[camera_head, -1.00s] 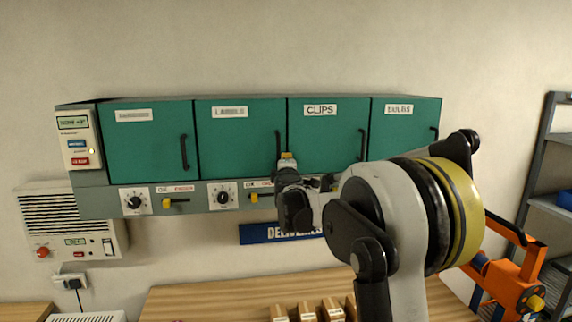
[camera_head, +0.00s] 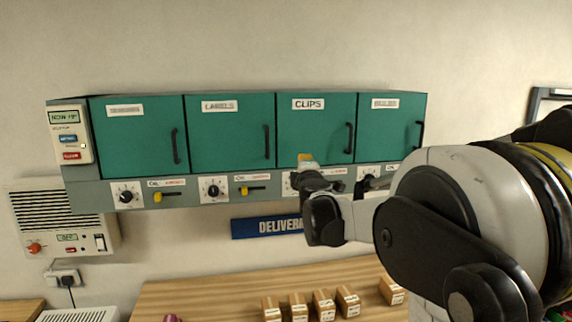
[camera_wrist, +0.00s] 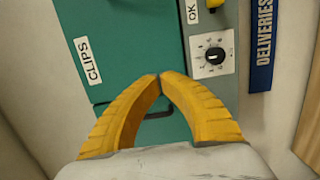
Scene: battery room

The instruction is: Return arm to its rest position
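My gripper (camera_head: 307,160) is raised in front of the teal wall cabinet, near the lower part of the door marked CLIPS (camera_head: 314,130). In the wrist view its two yellow fingers (camera_wrist: 160,76) meet at the tips, with nothing seen between them. Behind the fingers that view shows the CLIPS door (camera_wrist: 130,45), part of its dark handle and a dial (camera_wrist: 214,54). My arm stretches in from the right of the head view and hides part of the strip under the cabinet. All the cabinet doors in view look shut.
A wooden bench (camera_head: 210,292) stands below, with several small cardboard boxes (camera_head: 323,304) on it. A blue DELIVERIES sign (camera_head: 262,228) is on the wall. A white panel with a grille (camera_head: 62,218) hangs at the left. The wall above the cabinet is clear.

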